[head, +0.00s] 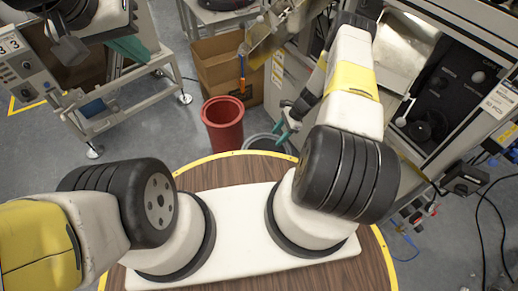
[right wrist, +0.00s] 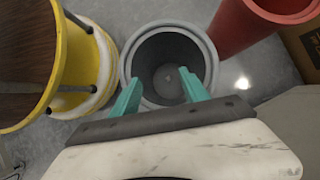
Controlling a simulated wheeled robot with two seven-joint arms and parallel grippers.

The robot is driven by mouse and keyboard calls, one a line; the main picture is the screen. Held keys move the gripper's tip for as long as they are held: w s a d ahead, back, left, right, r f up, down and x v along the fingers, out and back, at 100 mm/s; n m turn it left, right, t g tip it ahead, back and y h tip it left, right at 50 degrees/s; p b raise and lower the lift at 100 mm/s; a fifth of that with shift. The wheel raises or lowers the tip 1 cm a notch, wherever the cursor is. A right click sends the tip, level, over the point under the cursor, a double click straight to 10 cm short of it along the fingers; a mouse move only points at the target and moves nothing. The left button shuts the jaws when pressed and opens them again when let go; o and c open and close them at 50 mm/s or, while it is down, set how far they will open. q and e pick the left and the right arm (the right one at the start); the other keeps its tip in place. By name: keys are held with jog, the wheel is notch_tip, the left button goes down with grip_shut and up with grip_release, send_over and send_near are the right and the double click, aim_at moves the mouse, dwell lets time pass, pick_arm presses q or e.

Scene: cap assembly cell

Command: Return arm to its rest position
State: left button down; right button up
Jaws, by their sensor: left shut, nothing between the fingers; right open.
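My right gripper (head: 286,122) is at the end of the arm that reaches forward in the head view. In the right wrist view its teal fingers (right wrist: 160,92) are apart, with nothing between them. They are over the mouth of a round grey bin (right wrist: 210,50). The bin (head: 262,143) is partly hidden behind my arm in the head view. My left gripper (head: 128,50) shows at the upper left of the head view, with its teal fingers together and empty. Much of the left arm is outside the frame.
A red bin (head: 224,124) stands beside the grey bin, also in the right wrist view (right wrist: 238,25). A cardboard box (head: 222,62) is behind it. A machine cabinet (head: 455,95) stands close to my right arm. A metal-framed bench (head: 125,95) is at left. Grey floor shows between them.

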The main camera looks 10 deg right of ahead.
jog(key=shift+v, duration=1.15)
